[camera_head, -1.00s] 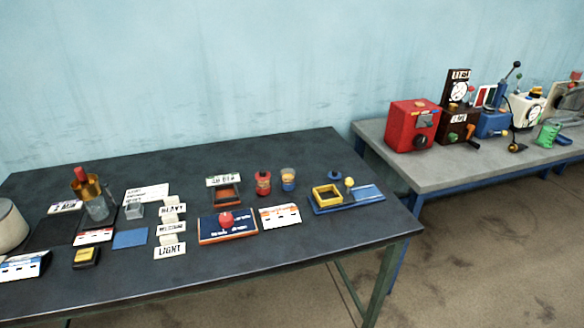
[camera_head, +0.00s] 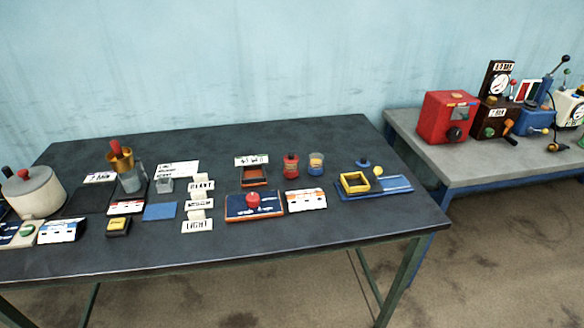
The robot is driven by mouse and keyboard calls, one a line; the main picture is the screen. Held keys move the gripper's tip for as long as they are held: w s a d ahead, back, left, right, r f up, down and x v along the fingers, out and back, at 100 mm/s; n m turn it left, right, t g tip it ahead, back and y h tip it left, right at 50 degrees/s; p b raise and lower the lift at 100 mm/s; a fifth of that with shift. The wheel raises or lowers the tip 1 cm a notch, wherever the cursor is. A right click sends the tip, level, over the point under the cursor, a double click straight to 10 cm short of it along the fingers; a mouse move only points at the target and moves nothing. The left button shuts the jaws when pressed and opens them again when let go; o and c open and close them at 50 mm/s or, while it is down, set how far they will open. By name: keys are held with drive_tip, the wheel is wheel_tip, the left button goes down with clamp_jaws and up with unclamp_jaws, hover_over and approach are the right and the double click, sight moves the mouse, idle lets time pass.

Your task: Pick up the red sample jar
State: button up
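A small red jar (camera_head: 291,168) stands upright toward the back of the dark table (camera_head: 330,225), right of centre. A clear jar with blue and orange on it (camera_head: 316,164) stands close on its right. A dark tray with a reddish-brown inside (camera_head: 255,176) is on its left, with a white label (camera_head: 252,160) behind it. A red knob (camera_head: 253,200) sits on a blue and orange-edged board in front. My gripper is not in view, and nothing is seen touching the red jar.
A white-and-orange card (camera_head: 306,200) lies in front of the jars. A blue board with a yellow frame (camera_head: 355,182) is to the right. A pot (camera_head: 33,192) and a metal vessel (camera_head: 121,157) stand left. A grey table (camera_head: 465,171) holds a red box (camera_head: 447,117).

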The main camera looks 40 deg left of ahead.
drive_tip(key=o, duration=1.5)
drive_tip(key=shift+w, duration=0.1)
